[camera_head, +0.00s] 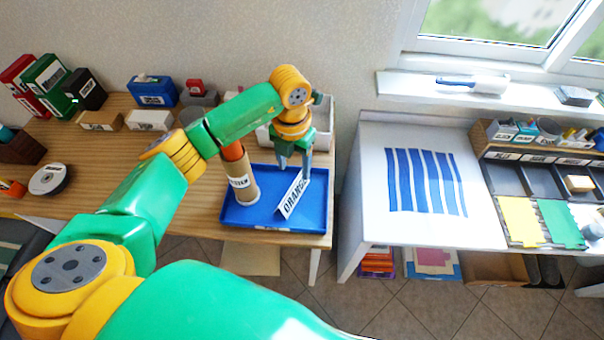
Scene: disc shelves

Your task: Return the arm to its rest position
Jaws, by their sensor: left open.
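My left arm, green with yellow joints, reaches in from the lower left across the wooden table. My left gripper (294,172) points down over the blue tray (248,217), with its grey fingers apart. A white label card that seems to read "ORANGE" (292,197) stands tilted in the tray, just below the fingertips; I cannot tell whether they touch it. A brown cylinder with a label and an orange top (241,177) stands in the tray to the left of the card. My right gripper is not in view.
Binders (45,80), a blue box (154,92) and small boxes line the table's back. A white bin (322,112) stands behind my gripper. To the right is a white table with a blue-striped mat (425,182) and a dark compartment organizer (550,180). A gap separates the tables.

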